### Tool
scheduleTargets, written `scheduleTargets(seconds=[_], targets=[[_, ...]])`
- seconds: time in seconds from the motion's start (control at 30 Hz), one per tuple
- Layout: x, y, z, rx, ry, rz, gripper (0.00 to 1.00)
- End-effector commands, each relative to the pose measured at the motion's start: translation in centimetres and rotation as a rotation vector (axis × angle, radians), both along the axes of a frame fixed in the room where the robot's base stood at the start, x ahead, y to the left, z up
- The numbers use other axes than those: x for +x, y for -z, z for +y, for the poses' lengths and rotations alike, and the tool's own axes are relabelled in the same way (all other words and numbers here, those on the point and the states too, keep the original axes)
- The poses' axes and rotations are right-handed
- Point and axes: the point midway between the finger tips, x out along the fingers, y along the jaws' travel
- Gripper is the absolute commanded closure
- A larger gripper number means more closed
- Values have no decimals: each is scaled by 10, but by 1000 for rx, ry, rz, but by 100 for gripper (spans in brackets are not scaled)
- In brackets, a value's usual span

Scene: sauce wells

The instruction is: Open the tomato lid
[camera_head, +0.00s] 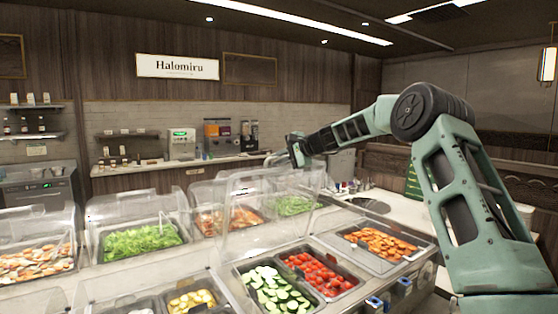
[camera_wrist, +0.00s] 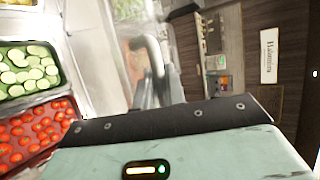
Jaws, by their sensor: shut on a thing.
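The tomatoes (camera_head: 320,272) lie in a dark pan in the counter, between cucumber slices and sliced carrots. They also show at the left of the wrist view (camera_wrist: 32,133). The clear tomato lid (camera_head: 255,205) appears raised and steeply tilted behind the pan, leaving the tomatoes uncovered from the front. Its see-through edges overlap other lids and are hard to separate. My gripper (camera_head: 298,152) is at the top of this lid. In the wrist view my gripper (camera_wrist: 156,92) is shut on a pale curved handle (camera_wrist: 150,52). The exact finger contact is partly hidden.
Cucumber slices (camera_head: 272,288) and carrots (camera_head: 377,240) flank the tomatoes. Clear covers stand over the lettuce (camera_head: 140,241) and other pans behind and to the left. A back counter holds drink machines (camera_head: 218,137).

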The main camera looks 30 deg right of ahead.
Motion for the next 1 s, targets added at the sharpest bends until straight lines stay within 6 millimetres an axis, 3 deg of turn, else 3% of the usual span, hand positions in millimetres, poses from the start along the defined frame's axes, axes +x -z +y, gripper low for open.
scheduleTargets(seconds=[0.1, 0.13, 0.57, 1.0], targets=[[0, -1, 0, 1, 1, -1, 100], [0, -1, 0, 1, 1, -1, 80], [-7, -2, -4, 0, 1, -2, 80], [-85, -37, -44, -3, 5, -4, 80]])
